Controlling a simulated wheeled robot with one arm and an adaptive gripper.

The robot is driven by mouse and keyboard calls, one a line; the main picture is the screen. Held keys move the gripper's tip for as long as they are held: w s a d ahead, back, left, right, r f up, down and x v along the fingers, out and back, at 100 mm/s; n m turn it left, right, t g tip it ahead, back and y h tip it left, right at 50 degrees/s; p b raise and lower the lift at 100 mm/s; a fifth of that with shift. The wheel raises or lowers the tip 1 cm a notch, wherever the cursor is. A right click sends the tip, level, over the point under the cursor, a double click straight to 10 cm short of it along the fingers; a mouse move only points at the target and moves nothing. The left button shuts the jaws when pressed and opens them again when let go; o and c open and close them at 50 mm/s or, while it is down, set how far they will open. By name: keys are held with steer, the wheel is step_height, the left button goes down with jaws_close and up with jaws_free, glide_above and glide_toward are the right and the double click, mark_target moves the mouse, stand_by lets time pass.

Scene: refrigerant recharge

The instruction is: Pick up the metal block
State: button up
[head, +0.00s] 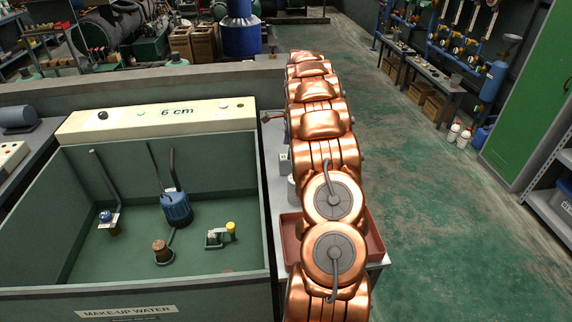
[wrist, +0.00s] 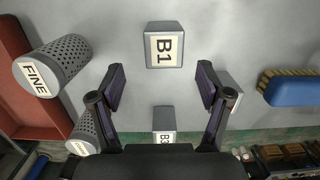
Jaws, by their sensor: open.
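In the wrist view a grey metal block labelled B1 (wrist: 164,45) stands on a light grey surface at the top centre. A second grey block labelled B3 (wrist: 164,119) lies lower down, between my fingers' bases. Part of another block (wrist: 234,86) shows behind the right finger. My gripper (wrist: 161,76) is open and empty, its fingertips apart on either side, just below B1 in the picture. It touches neither labelled block as far as I can see. In the head view my copper arm hides my gripper and most of this surface.
A perforated cylinder marked FINE (wrist: 60,66) and another cylinder (wrist: 84,132) stand left, beside a red tray (wrist: 22,100). A blue brush (wrist: 292,90) lies right.

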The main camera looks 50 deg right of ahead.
mark_target(285, 164)
steer(key=shift+w+d+f+p, duration=0.15)
steer(key=shift+f+p, duration=0.15)
steer(key=shift+f, duration=0.5)
steer(key=shift+w+a+f+p, duration=0.2)
steer(key=shift+f+p, duration=0.25)
steer(key=shift+f, duration=0.6)
steer(key=shift+w+a+f+p, duration=0.2)
steer(key=shift+f+p, duration=0.3)
steer(key=shift+f, duration=0.5)
steer(key=shift+w+a+f+p, duration=0.2)
steer(key=shift+f+p, duration=0.25)
steer(key=shift+f, duration=0.6)
jaws_close()
